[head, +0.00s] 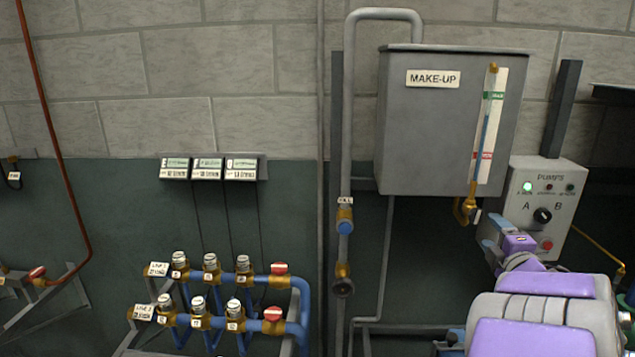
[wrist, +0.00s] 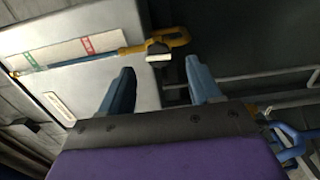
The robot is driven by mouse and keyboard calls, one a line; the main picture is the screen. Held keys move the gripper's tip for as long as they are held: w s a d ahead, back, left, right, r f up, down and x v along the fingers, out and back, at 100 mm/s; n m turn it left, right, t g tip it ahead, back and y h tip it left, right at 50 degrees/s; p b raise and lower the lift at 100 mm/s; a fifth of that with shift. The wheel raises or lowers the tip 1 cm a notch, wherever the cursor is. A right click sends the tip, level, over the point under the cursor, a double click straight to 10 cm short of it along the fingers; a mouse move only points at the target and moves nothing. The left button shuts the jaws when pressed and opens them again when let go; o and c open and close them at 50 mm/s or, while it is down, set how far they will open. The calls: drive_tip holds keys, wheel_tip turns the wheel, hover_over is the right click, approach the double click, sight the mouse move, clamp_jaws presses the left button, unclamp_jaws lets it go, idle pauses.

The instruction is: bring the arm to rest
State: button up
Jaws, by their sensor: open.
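My gripper (wrist: 160,88) shows in the wrist view with its two blue-grey fingers apart and nothing between them. In the head view my gripper (head: 490,232) and purple arm are at the lower right, in front of the pump box (head: 553,195). The grey MAKE-UP tank (head: 400,140) hangs on the wall above and to the left of the gripper. Its sight gauge (head: 488,125) ends in a brass valve (head: 466,209) at the bottom. In the wrist view the brass fitting (wrist: 168,38) lies beyond the fingers; I see no contact with it.
A blue pipe manifold (head: 230,277) with several brass valves and two red handles stands at the lower left. Three small displays (head: 208,168) are on the wall above it. A grey vertical pipe (head: 347,120) runs left of the tank. The wall area between the displays and this pipe is mostly clear.

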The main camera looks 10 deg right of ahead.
drive_tip(key=s+a+f+m+g, duration=0.6)
drive_tip(key=s+a+f+m, duration=0.1)
drive_tip(key=s+a, duration=0.25)
drive_tip(key=s+a+f+m+g, duration=0.6)
drive_tip(key=s+a+m+g, duration=0.15)
drive_tip(key=a, duration=0.25)
drive_tip(key=s+a+f+g+y, duration=0.2)
drive_tip(key=s+a, duration=0.6)
drive_tip(key=s, duration=0.1)
drive_tip(key=s+a+f+g+y, duration=0.2)
drive_tip(key=s+a+g, duration=0.1)
drive_tip(key=s+a, duration=0.5)
drive_tip(key=shift+s+m+g, duration=0.35)
drive_tip(key=shift+s+m, duration=0.1)
drive_tip(key=shift+s, duration=0.55)
drive_tip(key=shift+a, duration=0.15)
drive_tip(key=shift+c, duration=0.4)
